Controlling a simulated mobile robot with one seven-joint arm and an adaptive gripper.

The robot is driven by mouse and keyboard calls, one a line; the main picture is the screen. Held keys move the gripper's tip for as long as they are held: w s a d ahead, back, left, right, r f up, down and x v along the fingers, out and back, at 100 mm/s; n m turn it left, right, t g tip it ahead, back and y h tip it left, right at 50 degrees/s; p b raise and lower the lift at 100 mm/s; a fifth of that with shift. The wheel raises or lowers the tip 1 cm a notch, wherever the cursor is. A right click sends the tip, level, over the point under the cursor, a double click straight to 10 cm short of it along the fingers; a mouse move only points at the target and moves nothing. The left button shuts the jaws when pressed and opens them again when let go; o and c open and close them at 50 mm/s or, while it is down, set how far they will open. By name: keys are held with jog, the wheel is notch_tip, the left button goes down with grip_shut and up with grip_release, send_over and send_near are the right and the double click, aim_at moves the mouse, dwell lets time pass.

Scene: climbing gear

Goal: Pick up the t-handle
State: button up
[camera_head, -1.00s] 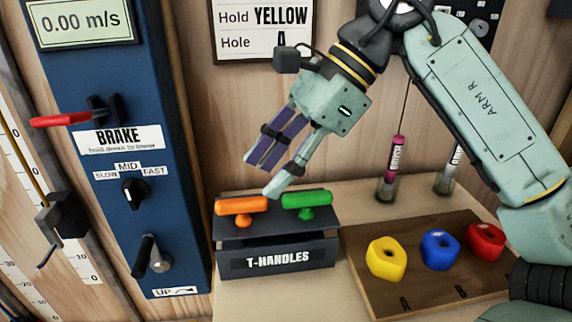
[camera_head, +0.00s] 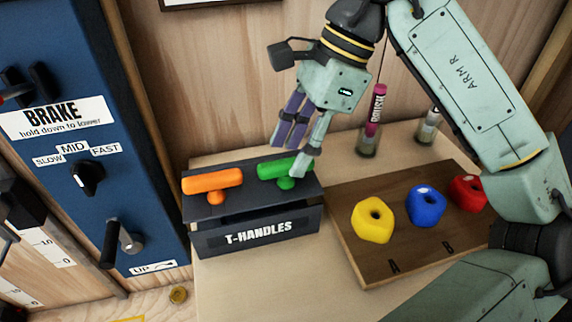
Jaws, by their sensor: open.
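Two t-handles stand in the dark box labelled "T-HANDLES" (camera_head: 258,238). The orange t-handle (camera_head: 212,181) is on the left and the green t-handle (camera_head: 272,170) is on the right. Both have a crossbar on a short stem. My gripper (camera_head: 290,158) is open and points down at the green t-handle. One fingertip overlaps the right end of the green crossbar in the picture; I cannot tell whether it touches. The purple-padded fingers are just above and behind the green bar.
Right of the box, a wooden board (camera_head: 365,268) holds yellow (camera_head: 372,222), blue (camera_head: 426,208) and red (camera_head: 467,194) holds. A pink brush (camera_head: 376,108) stands in a cup behind. The blue brake panel (camera_head: 85,140) rises at left.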

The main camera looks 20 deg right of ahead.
aim_at(287, 161)
jog(key=shift+p+x, duration=0.3)
jog(key=shift+x, duration=1.45)
jog(key=shift+w, duration=0.1)
grip_shut()
